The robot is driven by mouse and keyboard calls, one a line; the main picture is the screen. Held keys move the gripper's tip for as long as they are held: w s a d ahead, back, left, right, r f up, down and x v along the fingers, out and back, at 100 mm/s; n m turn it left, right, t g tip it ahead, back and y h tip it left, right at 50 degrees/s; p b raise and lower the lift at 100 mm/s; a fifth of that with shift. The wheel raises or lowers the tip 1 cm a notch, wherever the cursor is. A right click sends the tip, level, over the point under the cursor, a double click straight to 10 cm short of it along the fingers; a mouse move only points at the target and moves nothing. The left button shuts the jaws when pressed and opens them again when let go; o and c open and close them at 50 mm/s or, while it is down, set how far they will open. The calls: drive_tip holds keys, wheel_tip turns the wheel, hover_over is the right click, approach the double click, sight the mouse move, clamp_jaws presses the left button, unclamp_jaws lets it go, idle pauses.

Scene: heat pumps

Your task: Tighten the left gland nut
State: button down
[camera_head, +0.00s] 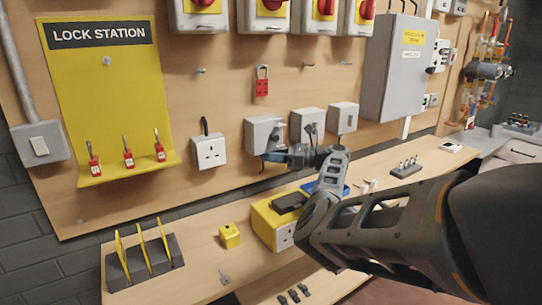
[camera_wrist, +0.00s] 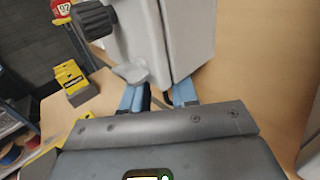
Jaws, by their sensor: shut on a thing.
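The left grey box (camera_head: 262,133) is on the wooden wall board, the leftmost of three similar small boxes. My gripper (camera_head: 282,156) reaches in from the right, with its blue fingers at the underside of this box. In the wrist view, the grey box (camera_wrist: 165,40) fills the upper middle, with a black knob (camera_wrist: 95,18) and a grey rounded piece (camera_wrist: 130,73) low on its side. My gripper's blue fingers (camera_wrist: 160,95) stand just below the box, a short gap apart. They are shut on the left gland nut, which is mostly hidden by the fingers and box.
A white socket (camera_head: 208,151) is left of the box; two more boxes (camera_head: 306,122) (camera_head: 343,117) are close on its right. A red padlock (camera_head: 262,82) hangs above. Below, a yellow case (camera_head: 270,222) and a small yellow block (camera_head: 229,236) stand on the bench.

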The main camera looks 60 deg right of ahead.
drive_tip(key=c, duration=0.9)
unclamp_jaws()
drive_tip(key=shift+o, duration=0.2)
drive_tip(key=shift+a+m+h, duration=0.1)
drive_tip(key=shift+m+h, duration=0.2)
drive_tip(key=shift+h, duration=0.2)
